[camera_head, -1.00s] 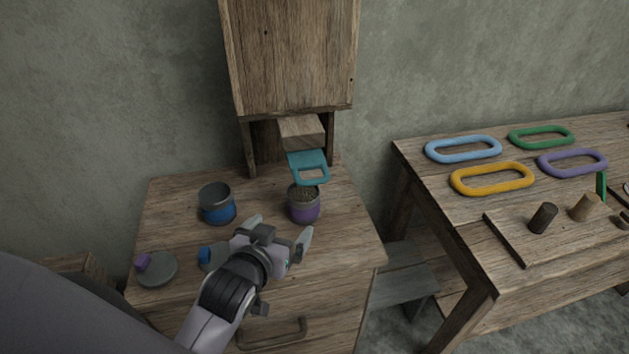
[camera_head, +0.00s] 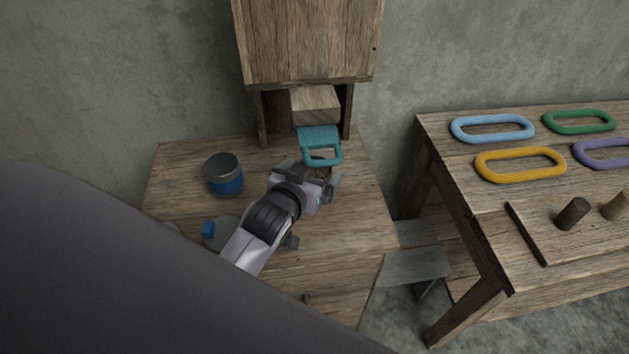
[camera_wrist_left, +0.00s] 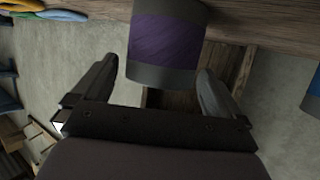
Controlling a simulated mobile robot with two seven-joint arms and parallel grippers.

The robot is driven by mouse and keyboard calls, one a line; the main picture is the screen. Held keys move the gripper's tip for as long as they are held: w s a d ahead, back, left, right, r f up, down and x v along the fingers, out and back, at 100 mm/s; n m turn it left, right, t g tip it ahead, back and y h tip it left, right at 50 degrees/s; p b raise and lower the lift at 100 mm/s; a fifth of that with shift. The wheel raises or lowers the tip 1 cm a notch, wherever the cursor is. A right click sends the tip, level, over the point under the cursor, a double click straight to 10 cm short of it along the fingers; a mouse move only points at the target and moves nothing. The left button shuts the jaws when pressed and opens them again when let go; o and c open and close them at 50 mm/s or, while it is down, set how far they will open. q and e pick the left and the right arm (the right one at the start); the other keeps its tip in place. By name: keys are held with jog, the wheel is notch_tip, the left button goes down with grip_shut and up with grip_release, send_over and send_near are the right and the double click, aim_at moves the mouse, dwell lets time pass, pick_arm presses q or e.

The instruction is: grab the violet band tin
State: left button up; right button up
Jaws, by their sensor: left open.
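The violet band tin (camera_wrist_left: 167,40) is grey with a wide violet band. In the left wrist view it stands between the two fingers of my left gripper (camera_wrist_left: 158,72), with a finger on each side and gaps visible. In the head view my left gripper (camera_head: 312,176) covers nearly all of the tin; only a little of its speckled contents shows. The left gripper is open. My right gripper is not in view.
A blue band tin (camera_head: 224,178) stands left of my gripper on the cabinet top. A teal handled piece (camera_head: 320,138) sits behind the violet tin, under a wooden chute (camera_head: 315,103). A lid with a blue knob (camera_head: 209,229) lies front left. A table with coloured rings stands right.

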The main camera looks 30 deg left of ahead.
pick_arm(q)
jog(key=shift+x, duration=1)
jog(key=c, duration=1.2)
jog(key=shift+o, duration=0.2)
jog(key=shift+r, duration=0.1)
